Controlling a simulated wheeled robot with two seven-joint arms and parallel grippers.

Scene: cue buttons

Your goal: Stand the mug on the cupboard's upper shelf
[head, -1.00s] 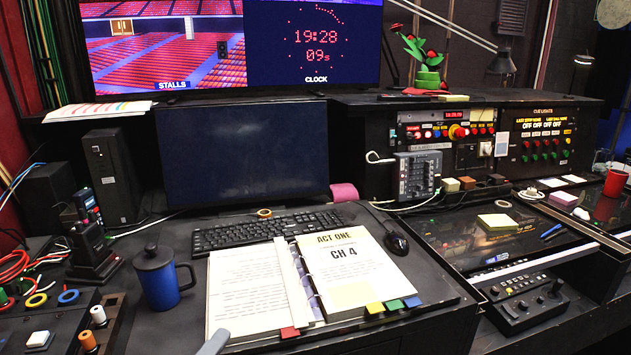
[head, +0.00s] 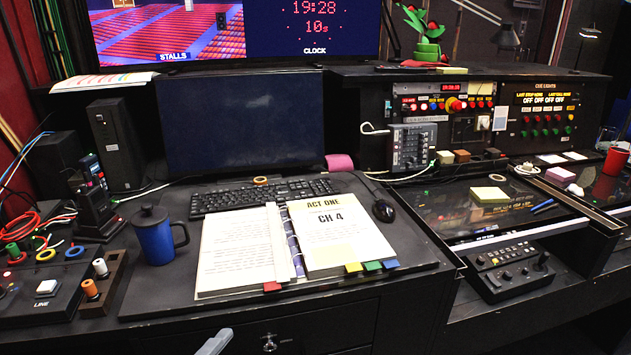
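A blue mug with a black top and black handle (head: 155,240) stands upright on the desk, left of the open script. A red cup (head: 614,160) stands at the far right. No cupboard shelf is clearly visible. A dark front with a metal handle (head: 270,343) shows below the desk edge; I cannot tell what it belongs to. A small grey tip (head: 215,342) at the bottom edge looks like part of my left gripper, apart from the mug. Its opening cannot be seen. My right gripper is not in view.
An open script binder (head: 325,235) and a keyboard (head: 265,196) fill the desk's middle. A radio in its charger (head: 93,205) and a cable box (head: 50,300) stand left of the mug. A control panel (head: 510,268) lies at right.

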